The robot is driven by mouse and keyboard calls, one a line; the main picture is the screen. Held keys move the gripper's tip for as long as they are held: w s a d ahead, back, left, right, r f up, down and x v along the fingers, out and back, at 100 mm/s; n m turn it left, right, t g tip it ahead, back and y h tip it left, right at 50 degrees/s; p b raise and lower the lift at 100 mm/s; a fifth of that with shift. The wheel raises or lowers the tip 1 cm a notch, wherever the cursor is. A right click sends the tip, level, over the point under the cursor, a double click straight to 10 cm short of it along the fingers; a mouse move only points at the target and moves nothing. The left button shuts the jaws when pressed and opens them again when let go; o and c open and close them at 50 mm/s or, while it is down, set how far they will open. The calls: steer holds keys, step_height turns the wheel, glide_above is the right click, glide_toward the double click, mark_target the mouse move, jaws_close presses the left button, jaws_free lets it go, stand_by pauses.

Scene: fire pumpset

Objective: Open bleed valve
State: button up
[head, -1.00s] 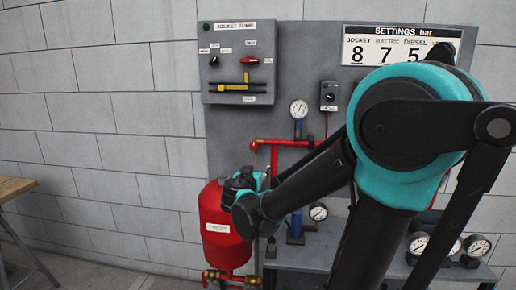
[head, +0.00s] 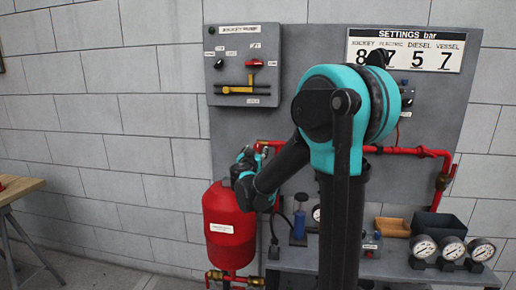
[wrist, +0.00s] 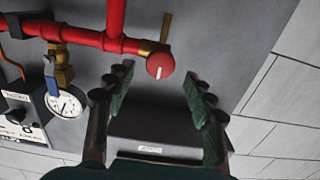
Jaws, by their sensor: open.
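In the wrist view, a red round knob or pipe end with a white line (wrist: 160,66) sits at the end of a red pipe, with a brass lever (wrist: 166,27) beside it. I cannot tell for sure which part is the bleed valve. My gripper (wrist: 158,76) is open and empty, its two fingers either side of the line to the red round end, which lies just beyond the tips. Contact is not visible. In the head view, a brass fitting (head: 262,144) shows at the pipe's left end, above my wrist; my fingertips are hidden there.
A blue-handled brass valve (wrist: 51,75) and gauge (wrist: 65,104) stand beside the pipe. The jockey pump box (head: 243,64) is on the panel above. A red vessel (head: 229,227) stands below my wrist. A bench with gauges (head: 452,248) is right; a wooden table (head: 18,187) is left.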

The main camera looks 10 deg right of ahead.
mark_target(258, 147)
steer(key=shift+x, duration=2.6)
steer(key=shift+c, duration=0.6)
steer(key=c, duration=1)
steer(key=shift+c, duration=0.2)
